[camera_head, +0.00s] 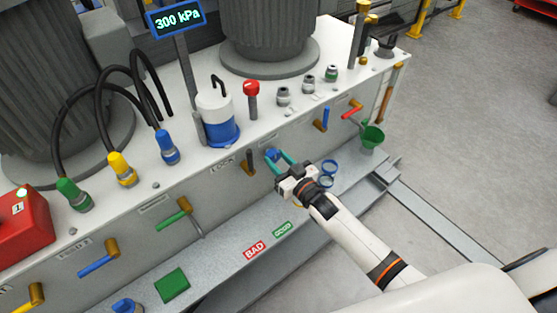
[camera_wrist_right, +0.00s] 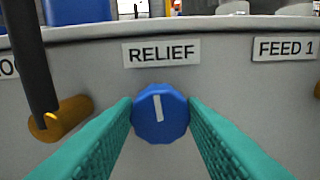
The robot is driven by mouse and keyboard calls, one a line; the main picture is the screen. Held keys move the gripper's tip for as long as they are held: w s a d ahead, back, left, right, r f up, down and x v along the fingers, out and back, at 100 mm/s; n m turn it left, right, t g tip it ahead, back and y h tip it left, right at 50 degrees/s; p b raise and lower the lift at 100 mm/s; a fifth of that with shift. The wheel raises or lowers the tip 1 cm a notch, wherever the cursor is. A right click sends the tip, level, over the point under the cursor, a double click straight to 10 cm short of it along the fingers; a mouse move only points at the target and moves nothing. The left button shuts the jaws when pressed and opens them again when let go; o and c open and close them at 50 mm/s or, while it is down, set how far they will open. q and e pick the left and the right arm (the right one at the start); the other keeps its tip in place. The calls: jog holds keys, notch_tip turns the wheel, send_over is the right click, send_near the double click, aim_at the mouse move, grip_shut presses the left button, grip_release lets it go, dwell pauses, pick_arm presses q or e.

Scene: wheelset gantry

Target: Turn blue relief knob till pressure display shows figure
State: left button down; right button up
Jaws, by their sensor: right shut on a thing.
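The blue relief knob (camera_wrist_right: 160,113) sits on the grey front panel under the RELIEF label (camera_wrist_right: 161,53). Its white pointer line stands nearly upright, tilted slightly to the left at the top. My right gripper (camera_wrist_right: 160,118) has its two teal fingers on either side of the knob, shut on it. In the head view my right gripper (camera_head: 279,162) reaches the panel at the same knob (camera_head: 271,154). The pressure display (camera_head: 177,18) on a post at the top reads 300 kPa. My left gripper is not in view.
A brown-and-black lever (camera_wrist_right: 62,115) stands close left of the knob; it also shows in the head view (camera_head: 249,164). The lower ledge carries BAD (camera_head: 254,249) and GOOD labels.

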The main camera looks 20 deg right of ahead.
jog(key=shift+n, duration=0.3)
jog(key=o, duration=1)
jog(key=shift+s, duration=0.1)
jog(key=v, duration=1.2)
